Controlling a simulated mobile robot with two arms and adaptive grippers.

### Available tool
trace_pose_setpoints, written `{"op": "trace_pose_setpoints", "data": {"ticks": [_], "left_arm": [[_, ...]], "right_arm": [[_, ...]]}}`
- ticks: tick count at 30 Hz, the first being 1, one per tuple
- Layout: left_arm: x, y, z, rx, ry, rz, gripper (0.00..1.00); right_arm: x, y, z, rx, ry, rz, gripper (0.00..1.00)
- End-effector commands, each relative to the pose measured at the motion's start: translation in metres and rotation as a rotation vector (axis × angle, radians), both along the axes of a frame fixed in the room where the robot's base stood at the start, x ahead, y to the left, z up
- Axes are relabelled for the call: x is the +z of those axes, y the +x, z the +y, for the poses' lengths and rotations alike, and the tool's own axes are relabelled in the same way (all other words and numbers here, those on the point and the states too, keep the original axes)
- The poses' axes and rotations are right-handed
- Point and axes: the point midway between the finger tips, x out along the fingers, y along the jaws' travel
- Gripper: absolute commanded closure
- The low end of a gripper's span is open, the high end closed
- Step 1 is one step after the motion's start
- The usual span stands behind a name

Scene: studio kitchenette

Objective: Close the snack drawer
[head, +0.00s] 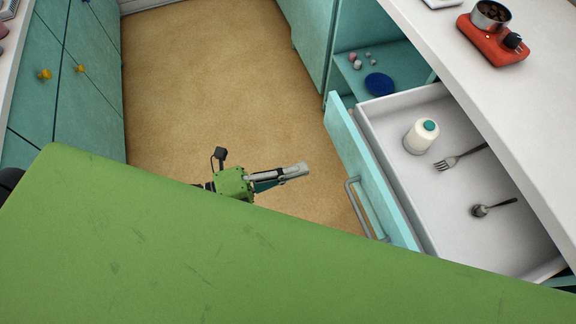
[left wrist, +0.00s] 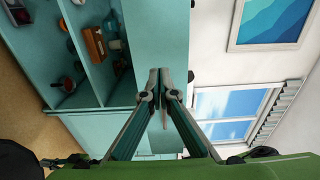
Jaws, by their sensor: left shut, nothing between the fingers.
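The snack drawer (head: 376,178) stands pulled out at the right of the head view, with a teal front and a grey bar handle (head: 358,207). Inside lie a white bottle with a teal cap (head: 421,137), a fork (head: 459,158) and a spoon (head: 492,207). My left gripper (head: 303,169) is shut and empty, left of the drawer front and apart from the handle. In the left wrist view its fingers (left wrist: 164,72) meet at the tips, and I cannot make out the drawer there. My right gripper is out of view.
A white counter (head: 500,95) above the drawer holds a red burner (head: 490,45) with a pot (head: 491,15). An open shelf behind the drawer holds a blue plate (head: 379,84). Teal cabinets (head: 85,110) line the left. The tan floor (head: 220,75) between is clear.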

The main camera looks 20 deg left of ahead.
Motion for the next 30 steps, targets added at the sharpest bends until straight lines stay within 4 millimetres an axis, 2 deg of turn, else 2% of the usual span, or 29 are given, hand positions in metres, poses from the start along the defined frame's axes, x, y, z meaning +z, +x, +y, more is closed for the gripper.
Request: {"op": "trace_pose_setpoints", "data": {"ticks": [6, 12, 18, 30], "left_arm": [[0.004, 0.030, -0.039, 0.002, -0.003, -0.002, 1.00], [0.002, 0.048, -0.065, 0.003, -0.003, 0.000, 1.00], [0.000, 0.056, -0.076, 0.002, -0.001, 0.002, 1.00], [0.000, 0.057, -0.078, 0.002, 0.000, 0.002, 1.00]], "right_arm": [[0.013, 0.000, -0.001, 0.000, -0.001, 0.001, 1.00], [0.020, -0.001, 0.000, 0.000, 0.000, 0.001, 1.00], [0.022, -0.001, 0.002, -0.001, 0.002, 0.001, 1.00], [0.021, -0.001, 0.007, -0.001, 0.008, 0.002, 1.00]]}}
